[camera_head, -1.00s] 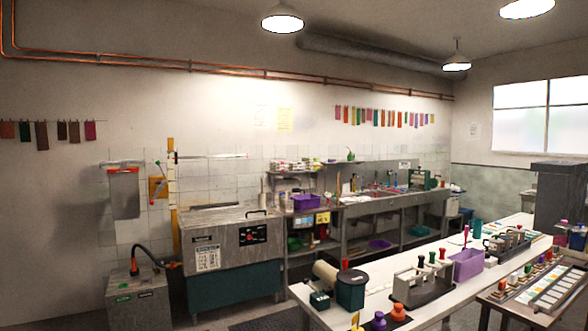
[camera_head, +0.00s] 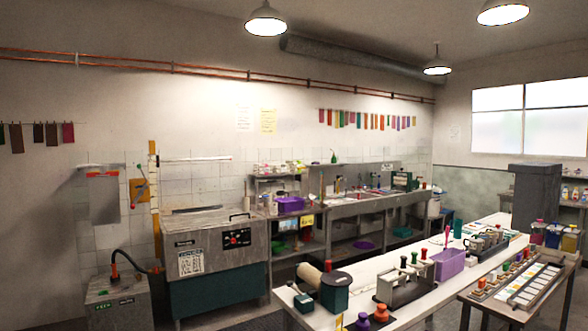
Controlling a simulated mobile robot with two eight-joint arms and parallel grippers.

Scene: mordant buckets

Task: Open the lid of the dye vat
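The dye vat (camera_head: 212,247) stands against the back wall at left of centre. It has a steel upper body with a control panel (camera_head: 237,238) and labels on its front, and a dark green base. Its lid (camera_head: 207,220) looks shut, lying flat on top, with a dark handle (camera_head: 239,215) near the right end. Neither of my grippers is in view.
A grey box unit (camera_head: 118,302) with a hose stands left of the vat. A shelf with a purple bin (camera_head: 290,204) and a long sink bench (camera_head: 370,207) stand to its right. A white worktable (camera_head: 408,283) with tools fills the right foreground. Floor shows between vat and table.

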